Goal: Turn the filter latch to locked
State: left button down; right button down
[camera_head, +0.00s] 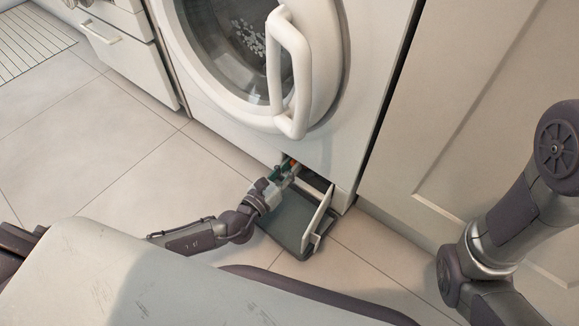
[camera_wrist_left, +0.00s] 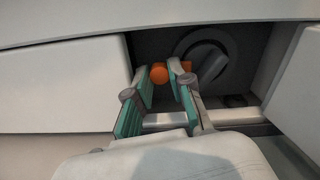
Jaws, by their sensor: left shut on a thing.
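The orange filter latch (camera_wrist_left: 158,74) sits in the dark opening at the foot of the washer, left of the round grey filter cap (camera_wrist_left: 207,62). My left gripper (camera_wrist_left: 162,72) has its teal-padded fingers around the latch, one on each side, shut on it. In the head view, the left gripper (camera_head: 288,170) reaches into the opening from the front left, and a bit of orange shows at its tips. The fingers cover part of the latch, and its locked or unlocked state cannot be read. My right gripper is out of view.
The washer (camera_head: 350,100) stands above, with its white door handle (camera_head: 291,70) overhanging the opening. A white flap (camera_head: 318,215) stands open at the right of the opening. A flat grey tray (camera_head: 290,225) lies on the floor below. Tiled floor (camera_head: 110,150) is clear at the left.

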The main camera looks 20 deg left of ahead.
pick_arm(q)
jog(key=c, duration=1.2)
grip_release()
jog(key=shift+f, duration=0.1)
jog(key=shift+o, duration=0.8)
jog(key=v, duration=0.8)
jog(key=shift+s, duration=0.1)
